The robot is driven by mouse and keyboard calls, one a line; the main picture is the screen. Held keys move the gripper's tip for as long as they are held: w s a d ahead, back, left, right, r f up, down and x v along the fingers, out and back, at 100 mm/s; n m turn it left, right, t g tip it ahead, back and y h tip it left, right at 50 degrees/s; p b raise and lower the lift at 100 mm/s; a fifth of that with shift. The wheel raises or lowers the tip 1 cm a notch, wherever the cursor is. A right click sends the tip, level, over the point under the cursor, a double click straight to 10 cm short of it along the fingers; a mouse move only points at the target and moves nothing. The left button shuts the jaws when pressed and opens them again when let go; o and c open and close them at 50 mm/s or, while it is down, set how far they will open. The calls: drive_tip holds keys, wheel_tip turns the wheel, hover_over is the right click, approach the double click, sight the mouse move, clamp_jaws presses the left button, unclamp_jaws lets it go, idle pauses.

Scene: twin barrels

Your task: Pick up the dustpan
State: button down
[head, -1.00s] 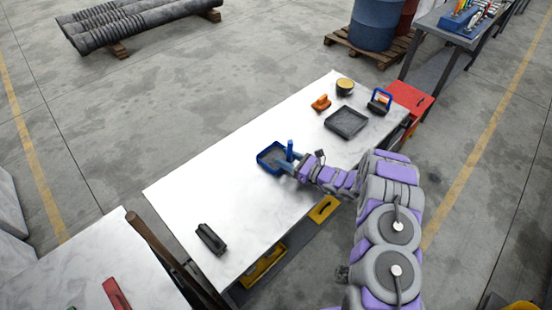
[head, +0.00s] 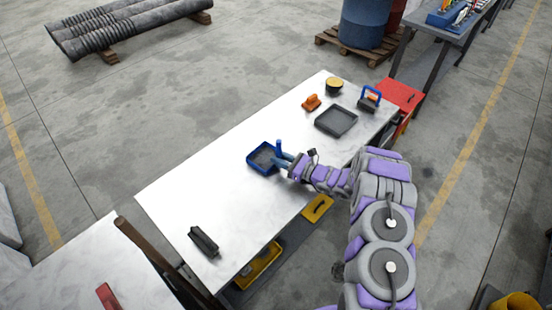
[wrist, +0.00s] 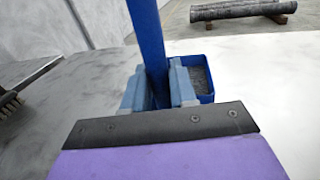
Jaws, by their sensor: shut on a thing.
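The blue dustpan (head: 254,161), with a dark grey inside, is at the middle of the white table (head: 190,185) in the head view. Its upright blue handle (wrist: 148,38) rises between my fingers in the wrist view, and part of the pan (wrist: 205,82) shows behind them to the right. My gripper (head: 281,160) is shut on the handle; in the wrist view its blue-grey fingers (wrist: 160,86) sit on either side of it. Whether the pan touches the table cannot be told.
A dark brush (head: 203,241) lies at the table's near left end. A grey tray (head: 336,121), an orange-handled tool (head: 311,102), a round yellow-topped pot (head: 334,86) and a blue-handled tool (head: 370,98) stand toward the far right.

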drive_tip(key=s+d+r+p, duration=0.1)
drive_tip(key=s+d+r, duration=0.1)
drive_tip(key=s+d, duration=0.2)
drive_tip(key=s+d+r+p, duration=0.1)
drive_tip(key=s+d+r, duration=0.2)
drive_tip(key=s, duration=0.6)
drive_tip(key=shift+s+d, duration=0.3)
drive_tip(key=shift+d, duration=0.2)
drive_tip(key=shift+d, duration=0.1)
